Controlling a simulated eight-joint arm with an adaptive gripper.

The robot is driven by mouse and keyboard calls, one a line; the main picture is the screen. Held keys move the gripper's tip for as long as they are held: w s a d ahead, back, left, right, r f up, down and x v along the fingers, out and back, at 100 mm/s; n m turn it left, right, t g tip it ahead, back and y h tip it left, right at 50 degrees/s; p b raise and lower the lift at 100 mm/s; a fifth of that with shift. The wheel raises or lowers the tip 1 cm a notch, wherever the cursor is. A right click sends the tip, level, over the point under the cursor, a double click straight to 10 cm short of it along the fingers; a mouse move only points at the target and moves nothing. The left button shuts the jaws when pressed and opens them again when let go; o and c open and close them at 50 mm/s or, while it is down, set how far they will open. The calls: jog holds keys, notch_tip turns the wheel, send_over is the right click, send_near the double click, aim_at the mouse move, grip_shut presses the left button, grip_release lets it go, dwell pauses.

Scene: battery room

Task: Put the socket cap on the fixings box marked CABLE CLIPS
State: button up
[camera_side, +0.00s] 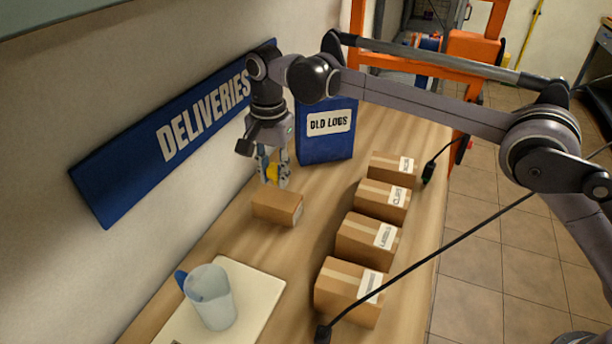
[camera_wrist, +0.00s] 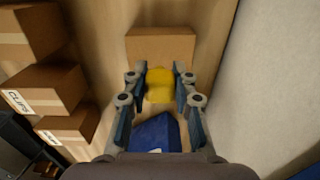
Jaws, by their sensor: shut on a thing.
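The yellow socket cap (camera_side: 272,172) is between the fingers of my gripper (camera_side: 274,181), which is shut on it. It also shows in the wrist view (camera_wrist: 159,84). My gripper points down above and just behind a lone brown box (camera_side: 277,207), seemingly apart from it. That box's end label cannot be read. In a row to the right, one brown box (camera_side: 381,201) has a label that seems to read CLIPS; it also shows in the wrist view (camera_wrist: 45,88). Any first word on it is too small to read.
Other labelled boxes (camera_side: 366,239), (camera_side: 347,292), (camera_side: 391,168) share the row. A blue OLD LOGS box (camera_side: 325,150) stands behind my gripper. A jug (camera_side: 211,297) stands on a pale board (camera_side: 262,292). A cable (camera_side: 420,262) crosses the front. Bench between lone box and row is clear.

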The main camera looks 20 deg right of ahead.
aim_at(274, 184)
jog(key=shift+f, duration=2.05)
jog(key=shift+f, duration=0.15)
jog(key=o, duration=0.9)
notch_tip(274, 184, up, 12)
jog(key=shift+r, duration=0.15)
jog(key=shift+r, duration=0.1)
